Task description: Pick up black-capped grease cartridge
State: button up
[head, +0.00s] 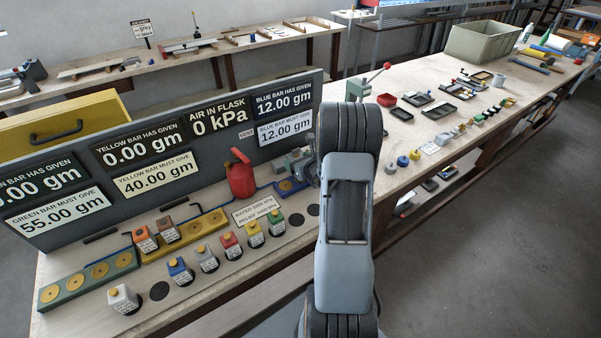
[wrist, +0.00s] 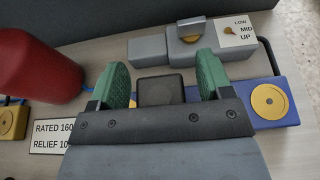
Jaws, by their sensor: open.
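In the wrist view my gripper (wrist: 162,68) is open, with its two green-padded fingers apart. Between the fingers is a dark, square-topped block (wrist: 160,90), which looks like the black cap of the grease cartridge seen from above. Gaps show on both sides of it, so neither finger touches it. My gripper's palm hides its lower edge and its body. It appears in line with the blue bar (wrist: 288,110), which has a yellow disc at the right. In the head view my arm covers this spot, and no black cap can be made out there.
A red flask (wrist: 40,65) stands close left of my gripper; it also shows in the head view (head: 241,177). Grey blocks (wrist: 195,42) with a LOW/MID/UP label lie just beyond the fingers. Other coloured-cap cartridges (head: 231,246) stand along the front. A sign panel (head: 150,165) rises behind.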

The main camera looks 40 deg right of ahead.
jog(key=shift+c, duration=0.3)
jog(key=c, duration=1.1)
jog(key=shift+c, duration=0.2)
jog(key=shift+r, duration=0.2)
